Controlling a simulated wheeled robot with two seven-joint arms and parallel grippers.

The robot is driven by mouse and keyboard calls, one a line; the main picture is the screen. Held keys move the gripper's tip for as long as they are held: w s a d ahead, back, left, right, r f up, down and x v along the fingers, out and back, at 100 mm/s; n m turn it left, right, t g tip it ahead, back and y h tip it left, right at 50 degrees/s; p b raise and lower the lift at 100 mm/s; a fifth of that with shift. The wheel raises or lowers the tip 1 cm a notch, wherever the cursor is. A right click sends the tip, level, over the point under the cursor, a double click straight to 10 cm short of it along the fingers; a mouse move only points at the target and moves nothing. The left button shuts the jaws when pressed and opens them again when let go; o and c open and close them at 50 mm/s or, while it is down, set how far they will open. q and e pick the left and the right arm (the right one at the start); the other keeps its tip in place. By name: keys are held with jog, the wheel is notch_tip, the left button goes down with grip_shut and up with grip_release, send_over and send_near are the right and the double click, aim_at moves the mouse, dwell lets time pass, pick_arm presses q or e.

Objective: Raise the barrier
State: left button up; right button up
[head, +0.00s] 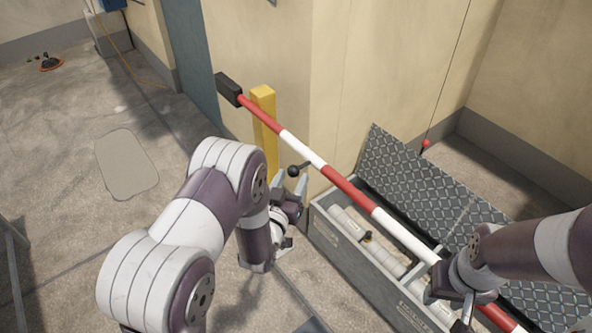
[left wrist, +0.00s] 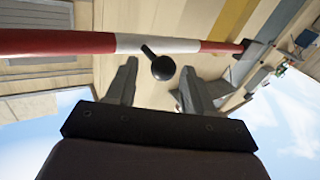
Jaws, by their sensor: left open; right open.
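The barrier is a red and white striped pole (head: 352,191) with a black block (head: 229,89) at its upper-left end. It slopes down to the lower right in the head view and crosses the top of the left wrist view (left wrist: 70,42). A short black handle with a ball knob (head: 294,171) sticks out from a white band. My left gripper (head: 291,188) is open just below the knob. In the left wrist view the knob (left wrist: 163,68) appears between the spread fingertips, not clamped. My right gripper (head: 452,302) is open beside the lower part of the pole, which my right arm partly hides.
A yellow post (head: 263,98) stands behind the pole by the wall corner. A grey box (head: 340,240) holding pale pipes lies below the pole, its patterned lid (head: 400,170) propped open. Open floor (head: 70,120) lies to the left, with a flat grey patch (head: 126,163).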

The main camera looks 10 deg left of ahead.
aim_at(294, 176)
pick_arm(q)
jog(key=shift+w+d, duration=0.15)
jog(key=shift+w, duration=1.5)
